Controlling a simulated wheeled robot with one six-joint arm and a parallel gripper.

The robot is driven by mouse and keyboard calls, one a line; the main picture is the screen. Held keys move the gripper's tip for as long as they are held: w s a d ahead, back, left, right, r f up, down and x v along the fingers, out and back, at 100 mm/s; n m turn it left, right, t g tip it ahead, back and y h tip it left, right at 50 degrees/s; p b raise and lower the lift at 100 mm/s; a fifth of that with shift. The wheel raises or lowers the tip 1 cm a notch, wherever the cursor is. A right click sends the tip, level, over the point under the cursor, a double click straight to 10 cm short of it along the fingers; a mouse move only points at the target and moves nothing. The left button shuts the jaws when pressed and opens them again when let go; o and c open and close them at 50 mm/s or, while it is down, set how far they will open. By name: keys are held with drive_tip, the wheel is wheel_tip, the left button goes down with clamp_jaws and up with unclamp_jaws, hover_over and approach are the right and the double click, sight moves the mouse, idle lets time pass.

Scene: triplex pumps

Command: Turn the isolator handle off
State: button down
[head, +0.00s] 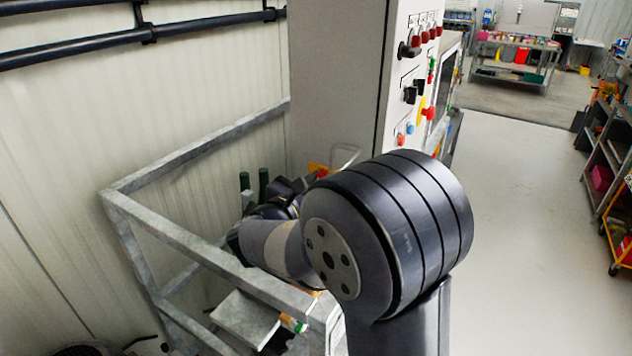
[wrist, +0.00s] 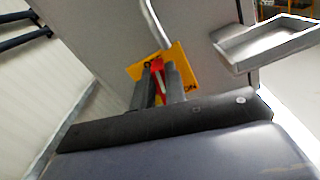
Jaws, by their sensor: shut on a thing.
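The isolator handle (wrist: 157,68) is red and sits on a yellow plate (wrist: 182,55) on the side of the grey cabinet. My gripper (wrist: 160,78) has its two dark fingers on either side of the red handle, shut on it. The handle's lower part is partly hidden between the fingers, and its exact angle is hard to tell. In the head view, a small part of the yellow plate (head: 316,167) shows behind my arm, which hides most of the gripper.
A grey metal rail frame (head: 180,235) stands beside the cabinet (head: 335,75), with my arm reaching over it. A bent grey bar (wrist: 158,25) rises above the plate, and a grey tray (wrist: 265,45) juts out at right. Open floor (head: 530,220) lies to the right.

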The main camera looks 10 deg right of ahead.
drive_tip(key=shift+w+a+n+p, duration=0.15)
drive_tip(key=shift+n+p, duration=0.7)
drive_tip(key=shift+n, duration=0.35)
drive_tip(key=c, duration=1.4)
unclamp_jaws()
drive_tip(key=shift+c, duration=0.2)
drive_tip(key=b+v, duration=0.2)
drive_tip(key=v, duration=0.8)
drive_tip(key=shift+s+a, duration=0.25)
drive_tip(key=shift+a, duration=0.05)
drive_tip(key=shift+d+r, duration=0.1)
